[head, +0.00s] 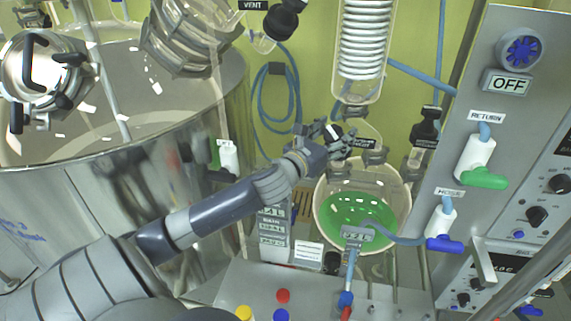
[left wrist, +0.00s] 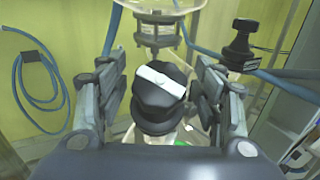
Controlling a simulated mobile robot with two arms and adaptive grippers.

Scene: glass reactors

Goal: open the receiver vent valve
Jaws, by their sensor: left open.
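The receiver (head: 338,232) is a round glass vessel with green liquid, below the condenser. The valve at its neck has a black knob (left wrist: 155,112) with a white bar (left wrist: 161,79) across its top. My left gripper (head: 338,138) is at the receiver's neck, and its fingers hide most of the knob in the head view. In the left wrist view my left gripper (left wrist: 160,85) is open, with one finger on each side of the knob. I cannot tell whether the fingers touch it. The valve body below the knob is mostly hidden. My right gripper is not in view.
A glass condenser (head: 362,50) stands above the receiver. Another black knob (head: 425,128) is to the right, also in the left wrist view (left wrist: 241,44). A large steel vessel (head: 150,130) fills the left. A control panel (head: 510,130) with hoses stands at right.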

